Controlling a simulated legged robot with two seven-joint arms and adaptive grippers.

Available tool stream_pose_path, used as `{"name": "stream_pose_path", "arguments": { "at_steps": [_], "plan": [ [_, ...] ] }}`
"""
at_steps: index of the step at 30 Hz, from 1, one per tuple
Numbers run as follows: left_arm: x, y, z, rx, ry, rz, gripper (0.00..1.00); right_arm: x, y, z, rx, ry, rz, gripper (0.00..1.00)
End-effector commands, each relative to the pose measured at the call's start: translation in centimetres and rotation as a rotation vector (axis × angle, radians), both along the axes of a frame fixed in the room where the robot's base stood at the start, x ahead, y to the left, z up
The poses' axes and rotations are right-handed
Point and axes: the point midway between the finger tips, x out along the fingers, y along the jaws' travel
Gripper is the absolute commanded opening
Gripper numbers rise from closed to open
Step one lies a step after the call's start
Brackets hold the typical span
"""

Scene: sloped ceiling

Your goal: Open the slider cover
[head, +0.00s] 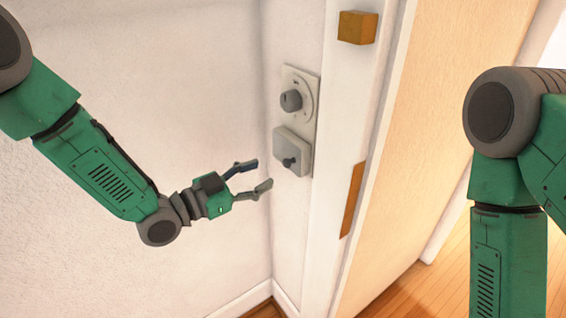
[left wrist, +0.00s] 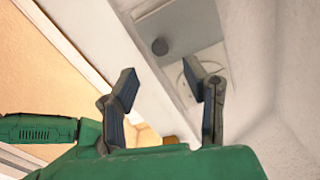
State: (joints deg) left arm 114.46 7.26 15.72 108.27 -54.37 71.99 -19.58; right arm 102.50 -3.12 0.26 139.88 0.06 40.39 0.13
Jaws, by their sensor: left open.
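The slider cover (head: 283,146) is a grey square block with a small dark knob (head: 290,162). It sits low on a pale plate (head: 305,85) on the narrow wall, below a round knob (head: 291,100) on a dial. In the left wrist view the grey cover (left wrist: 190,22) and its dark knob (left wrist: 160,46) lie beyond the fingers, with a circle-marked part of the plate closer. My left gripper (head: 263,174) is open and empty, just left of the cover and apart from it. It also shows in the left wrist view (left wrist: 159,70). My right gripper is out of view.
A white door frame (head: 325,180) stands right of the plate, with a brass-coloured block (head: 357,27) above and a brass strip (head: 352,200) lower down. A light wooden door (head: 440,100) is beyond. The white wall (head: 180,60) at left is bare.

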Motion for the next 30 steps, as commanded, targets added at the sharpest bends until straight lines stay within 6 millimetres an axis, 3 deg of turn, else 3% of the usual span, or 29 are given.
{"name": "stream_pose_path", "arguments": {
  "at_steps": [3, 10, 23, 26, 27, 30],
  "plan": [
    [1.5, -2.1, 0.0, 0.000, -0.001, -0.001, 0.41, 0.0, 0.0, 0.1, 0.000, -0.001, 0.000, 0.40],
    [3.3, -4.8, 0.0, 0.000, 0.000, 0.000, 0.41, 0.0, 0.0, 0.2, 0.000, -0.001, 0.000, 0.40],
    [3.9, -5.5, 0.0, 0.000, 0.001, 0.001, 0.41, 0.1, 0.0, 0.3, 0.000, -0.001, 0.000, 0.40],
    [3.9, -5.5, 0.0, 0.000, 0.001, 0.001, 0.06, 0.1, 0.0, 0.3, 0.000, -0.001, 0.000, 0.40],
    [3.9, -5.5, 0.0, 0.000, 0.001, 0.001, 0.00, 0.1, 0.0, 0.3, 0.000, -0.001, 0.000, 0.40],
    [3.9, -5.5, 0.0, 0.000, 0.001, 0.001, 0.00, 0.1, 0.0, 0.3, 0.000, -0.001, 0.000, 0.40]
  ]
}}
